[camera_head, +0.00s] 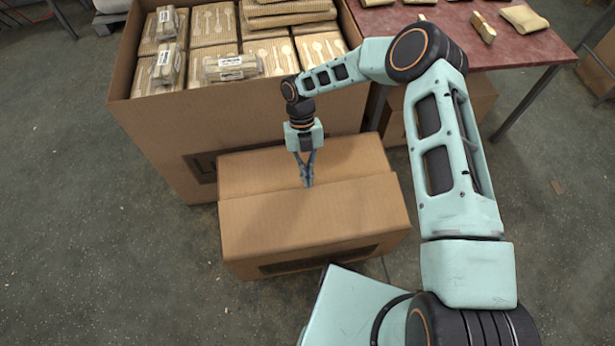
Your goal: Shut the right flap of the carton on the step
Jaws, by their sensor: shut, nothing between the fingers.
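A brown cardboard carton (315,232) stands in the middle of the view, in front of a large open box. Its top shows a far panel (250,172) and a near panel (265,215), meeting along a line that runs left to right. Both look roughly flat; I cannot tell whether either is slightly raised, or which is the right flap. My gripper (308,184) points down over this line, near the middle of the top, with its fingers together and empty. Its tips are at or just above the cardboard; contact is unclear. No step can be made out under the carton.
The large open box (150,125) behind holds several packs of wooden spoons. A reddish table (405,17) with small packs stands at the back right, with another carton (480,100) beneath it. Grey floor (110,260) is clear at the left.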

